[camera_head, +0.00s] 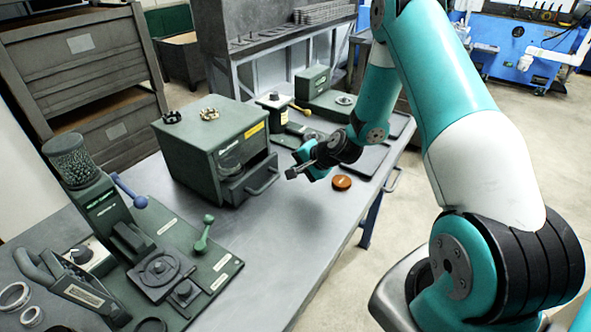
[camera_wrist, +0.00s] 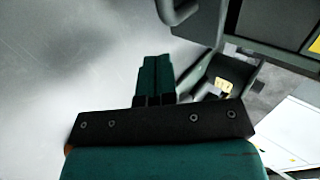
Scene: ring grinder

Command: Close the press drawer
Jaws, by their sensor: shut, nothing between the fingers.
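The drawer handle also shows at the top of the wrist view (camera_wrist: 180,12). My gripper (camera_head: 291,173) is just to the right of the handle in the head view, apart from it and above the table. In the wrist view its green fingers (camera_wrist: 155,72) are together and empty.
A grinder station (camera_head: 150,255) with blue and green levers stands at the front left. An orange-brown disc (camera_head: 341,182) lies right of my gripper. More green machines (camera_head: 318,88) stand behind the press. The table in front of the press is clear.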

